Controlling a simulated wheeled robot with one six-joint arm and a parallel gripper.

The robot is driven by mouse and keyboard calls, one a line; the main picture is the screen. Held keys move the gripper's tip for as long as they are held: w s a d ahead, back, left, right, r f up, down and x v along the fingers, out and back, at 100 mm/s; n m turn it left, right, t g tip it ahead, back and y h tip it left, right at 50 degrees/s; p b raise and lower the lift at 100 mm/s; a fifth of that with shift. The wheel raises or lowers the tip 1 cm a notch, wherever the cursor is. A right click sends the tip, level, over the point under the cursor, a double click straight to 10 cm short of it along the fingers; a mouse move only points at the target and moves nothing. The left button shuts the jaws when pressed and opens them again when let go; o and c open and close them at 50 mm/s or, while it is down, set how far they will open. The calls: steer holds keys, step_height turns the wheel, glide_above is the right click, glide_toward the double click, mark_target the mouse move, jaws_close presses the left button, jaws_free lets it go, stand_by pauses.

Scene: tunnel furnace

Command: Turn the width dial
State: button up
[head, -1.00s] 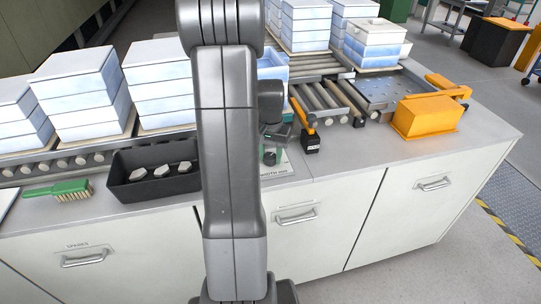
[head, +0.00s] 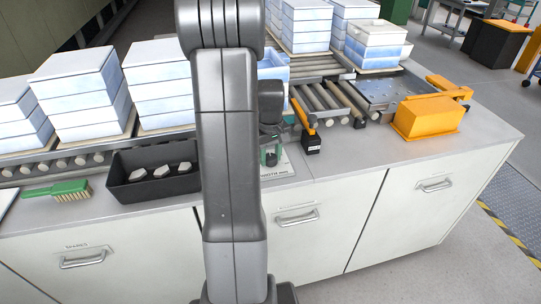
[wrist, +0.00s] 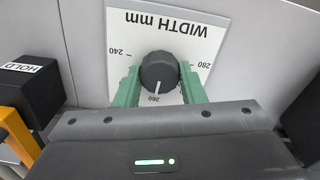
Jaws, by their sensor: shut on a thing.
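The width dial (wrist: 158,70) is a round black knob on a white plate (wrist: 140,30) marked WIDTH mm, which appears upside down in the wrist view. Its white pointer line lies at about the 260 mark; 240 and 280 are printed to either side. My gripper (wrist: 160,77) has its green fingers on both sides of the knob and is shut on it. In the head view my gripper (head: 270,156) is at the plate on the counter's front part, and my arm hides much of it and the dial.
A black device labelled HOLD (wrist: 32,85) stands close beside the gripper. A black tray of pale pieces (head: 125,186) and a green brush (head: 58,188) lie to the left. Box stacks stand on rollers behind. An orange block (head: 428,118) is at the right.

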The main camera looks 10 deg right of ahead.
mark_target(271, 156)
steer(key=shift+r+n, duration=0.1)
steer(key=shift+n, duration=0.2)
stand_by(0.4)
steer(key=o, duration=1)
step_height(271, 156, up, 14)
steer(key=shift+f, duration=0.15)
step_height(271, 156, down, 14)
steer(key=shift+r, duration=0.1)
stand_by(0.3)
